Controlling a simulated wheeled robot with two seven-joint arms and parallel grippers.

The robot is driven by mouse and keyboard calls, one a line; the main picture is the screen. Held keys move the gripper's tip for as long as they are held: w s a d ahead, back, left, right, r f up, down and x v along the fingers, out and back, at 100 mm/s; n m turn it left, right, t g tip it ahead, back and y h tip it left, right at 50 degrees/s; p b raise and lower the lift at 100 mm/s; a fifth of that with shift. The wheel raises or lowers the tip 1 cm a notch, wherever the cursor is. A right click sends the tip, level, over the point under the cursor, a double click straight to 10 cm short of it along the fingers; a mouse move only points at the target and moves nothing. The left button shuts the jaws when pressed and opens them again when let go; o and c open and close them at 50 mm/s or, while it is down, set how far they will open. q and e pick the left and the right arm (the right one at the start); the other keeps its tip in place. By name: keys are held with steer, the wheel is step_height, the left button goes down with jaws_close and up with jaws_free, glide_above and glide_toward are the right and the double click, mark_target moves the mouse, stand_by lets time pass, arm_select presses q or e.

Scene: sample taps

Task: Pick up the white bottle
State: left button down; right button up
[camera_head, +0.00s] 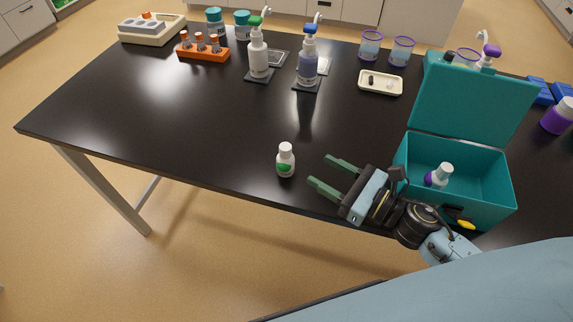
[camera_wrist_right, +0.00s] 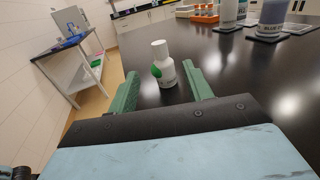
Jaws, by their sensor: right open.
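The white bottle (camera_head: 286,160) is small, with a white cap and a green patch on its label. It stands upright on the black table near the front edge. My right gripper (camera_head: 319,172) is open and empty, its green fingers pointing left toward the bottle, a short gap away. In the right wrist view the bottle (camera_wrist_right: 163,64) stands ahead, roughly between the lines of the two open fingers (camera_wrist_right: 163,88) and beyond or near their tips. My left gripper is in neither view.
A teal open box (camera_head: 460,215) holding a white and purple bottle (camera_head: 439,175) stands right of my right gripper. Pump bottles (camera_head: 258,55), an orange tube rack (camera_head: 203,54) and a small cream tray (camera_head: 381,83) stand farther back. The table (camera_head: 150,130) left of the bottle is clear.

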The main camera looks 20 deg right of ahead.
mark_target(290, 153)
steer(key=p+x, duration=0.1)
steer(key=x, duration=1)
steer(key=shift+p, duration=0.35)
jaws_close()
